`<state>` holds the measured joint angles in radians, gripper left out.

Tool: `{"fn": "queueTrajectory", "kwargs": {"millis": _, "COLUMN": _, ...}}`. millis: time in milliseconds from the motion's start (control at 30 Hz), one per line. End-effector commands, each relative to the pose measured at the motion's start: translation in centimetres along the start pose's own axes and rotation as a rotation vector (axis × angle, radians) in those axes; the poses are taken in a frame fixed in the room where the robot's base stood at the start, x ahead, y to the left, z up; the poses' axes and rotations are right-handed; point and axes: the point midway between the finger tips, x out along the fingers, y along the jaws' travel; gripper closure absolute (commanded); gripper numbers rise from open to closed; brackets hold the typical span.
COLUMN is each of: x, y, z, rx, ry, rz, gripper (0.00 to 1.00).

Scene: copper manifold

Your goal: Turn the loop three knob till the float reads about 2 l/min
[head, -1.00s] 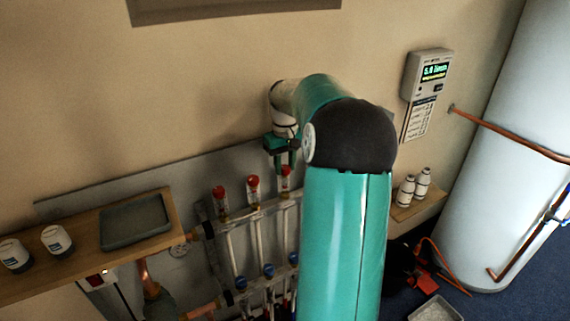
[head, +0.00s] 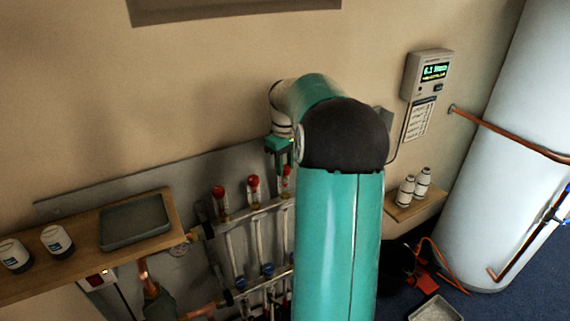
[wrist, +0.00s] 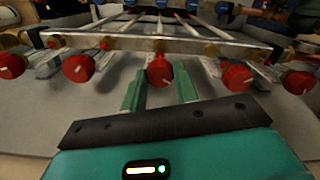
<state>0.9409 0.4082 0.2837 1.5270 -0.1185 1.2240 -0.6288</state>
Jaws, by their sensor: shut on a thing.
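In the wrist view a row of red knobs runs along the manifold's metal bar (wrist: 130,43). My gripper (wrist: 160,86) has its two green fingers on either side of the middle red knob (wrist: 160,70), third in the row, and is shut on it. A short white mark shows on this knob's face. In the head view my gripper (head: 284,158) is at the third red-topped float tube (head: 286,180) from the left, partly hidden by my arm. The float's level is too small to read. The wall display (head: 435,71) shows green digits, seemingly 6.1.
Other red knobs (wrist: 78,68) (wrist: 236,75) sit close on both sides. A wooden shelf (head: 90,240) holds a grey tray (head: 135,222) and two white pots at left. A small shelf (head: 415,207) with two white bottles and a white tank (head: 500,180) stand right.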

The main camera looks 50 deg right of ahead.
Motion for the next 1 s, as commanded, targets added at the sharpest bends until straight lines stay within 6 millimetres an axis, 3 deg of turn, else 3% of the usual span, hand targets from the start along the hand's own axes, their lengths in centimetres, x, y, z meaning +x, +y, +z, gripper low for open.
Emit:
{"fn": "queueTrajectory", "kwargs": {"millis": 33, "x": -0.2, "y": 0.0, "z": -0.1, "rx": 0.0, "ry": 0.005, "rz": 0.003, "gripper": 0.67}}
{"fn": "queueTrajectory", "kwargs": {"millis": 133, "x": -0.1, "y": 0.0, "z": -0.1, "rx": 0.0, "ry": 0.004, "rz": 0.003, "gripper": 0.49}}
{"fn": "queueTrajectory", "kwargs": {"millis": 533, "x": -0.9, "y": 0.0, "z": -0.1, "rx": 0.0, "ry": 0.003, "rz": 0.002, "gripper": 0.49}}
{"fn": "queueTrajectory", "kwargs": {"millis": 667, "x": -2.9, "y": 0.0, "z": -0.1, "rx": 0.0, "ry": 0.005, "rz": 0.004, "gripper": 0.49}}
{"fn": "queueTrajectory", "kwargs": {"millis": 1000, "x": -10.3, "y": 0.0, "z": -0.1, "rx": 0.001, "ry": 0.005, "rz": 0.004, "gripper": 0.49}}
